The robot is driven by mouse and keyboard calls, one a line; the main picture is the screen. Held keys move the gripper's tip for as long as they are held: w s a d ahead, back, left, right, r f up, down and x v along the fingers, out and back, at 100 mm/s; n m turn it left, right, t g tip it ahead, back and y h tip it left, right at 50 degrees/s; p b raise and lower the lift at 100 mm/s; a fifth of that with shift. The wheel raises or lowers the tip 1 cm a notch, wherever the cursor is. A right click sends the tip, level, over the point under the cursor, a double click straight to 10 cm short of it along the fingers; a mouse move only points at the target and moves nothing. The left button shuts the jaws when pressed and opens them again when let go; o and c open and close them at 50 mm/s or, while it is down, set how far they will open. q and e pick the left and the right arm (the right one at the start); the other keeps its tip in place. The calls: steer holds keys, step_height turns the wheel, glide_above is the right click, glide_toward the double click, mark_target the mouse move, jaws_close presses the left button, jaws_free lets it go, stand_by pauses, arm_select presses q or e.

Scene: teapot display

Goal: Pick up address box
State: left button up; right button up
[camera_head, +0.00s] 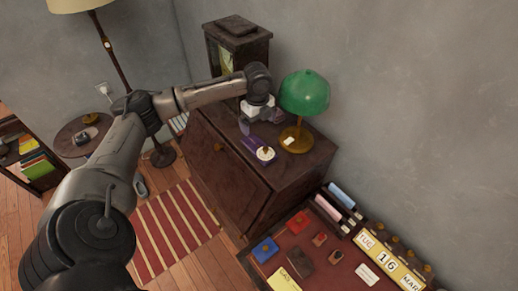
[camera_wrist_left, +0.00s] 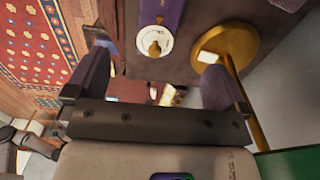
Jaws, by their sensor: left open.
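A purple box (camera_head: 257,146), which looks like the address box, lies on top of the dark wooden cabinet (camera_head: 310,160). It has a white round dial with a brass knob at one end. In the left wrist view the purple box (camera_wrist_left: 168,14) shows at the top centre, cut off by the frame edge, with its white dial (camera_wrist_left: 145,44) towards the fingers. My left gripper (camera_head: 262,121) is open above the cabinet top, just behind the box, its fingers apart and nothing seen between them. The right gripper is not in view.
A green-shaded lamp (camera_head: 305,93) with a brass base (camera_wrist_left: 226,50) stands close beside the gripper and box. A dark clock (camera_head: 238,42) stands at the cabinet's back. A desk (camera_head: 335,262) with small boxes and a calendar (camera_head: 388,262) is in front.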

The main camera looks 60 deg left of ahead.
mark_target(258, 147)
arm_select(q)
step_height(258, 147, down, 12)
steer(key=shift+d+f, duration=0.1)
steer(key=shift+f, duration=0.05)
stand_by(0.7)
steer(key=shift+c, duration=0.5)
steer(key=c, duration=1)
